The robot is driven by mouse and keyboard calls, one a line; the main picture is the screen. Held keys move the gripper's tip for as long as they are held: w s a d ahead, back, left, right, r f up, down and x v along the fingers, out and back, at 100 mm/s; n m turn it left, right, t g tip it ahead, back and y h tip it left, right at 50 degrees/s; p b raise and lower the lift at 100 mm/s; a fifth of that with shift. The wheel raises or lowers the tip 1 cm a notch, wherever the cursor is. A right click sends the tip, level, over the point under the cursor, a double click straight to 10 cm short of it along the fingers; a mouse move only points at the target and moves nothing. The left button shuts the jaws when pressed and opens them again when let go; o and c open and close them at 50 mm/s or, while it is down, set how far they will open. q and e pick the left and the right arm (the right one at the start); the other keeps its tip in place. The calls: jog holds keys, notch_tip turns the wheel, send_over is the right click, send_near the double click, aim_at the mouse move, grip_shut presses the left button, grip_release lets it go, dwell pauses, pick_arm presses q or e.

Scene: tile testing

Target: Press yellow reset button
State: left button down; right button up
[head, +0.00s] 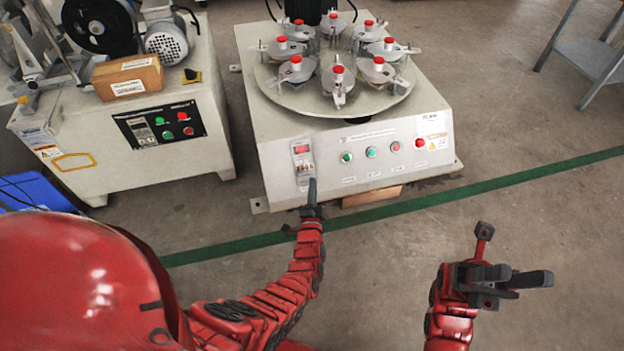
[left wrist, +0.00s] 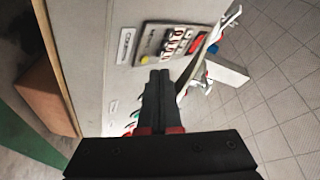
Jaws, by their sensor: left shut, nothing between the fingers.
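A small yellow button (left wrist: 144,60) shows in the left wrist view at the near end of the control panel (left wrist: 154,39), just ahead of my left fingertips. I cannot make the button out in the head view, where the panel (head: 302,155) is on the machine's front at left. My left gripper (head: 312,184) is shut and empty, in front of the panel's lower end. Its closed fingers also show in the left wrist view (left wrist: 157,77). I cannot tell whether they touch the button. My right gripper (head: 530,279) is away from the machine at lower right, holding nothing visible.
The white machine (head: 270,145) carries a round plate (head: 310,104) with several red-topped holders. Several round buttons line its front to the right of the panel. Another machine (head: 80,172) with a cardboard box (head: 128,78) stands at left.

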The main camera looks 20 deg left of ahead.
pick_arm(q)
jog(key=s+d+r+p, duration=0.1)
jog(key=p, duration=0.1)
jog(key=s+d+r+p, duration=0.1)
jog(key=s+r+p, duration=0.1)
jog(key=shift+p, duration=0.4)
dwell(0.5)
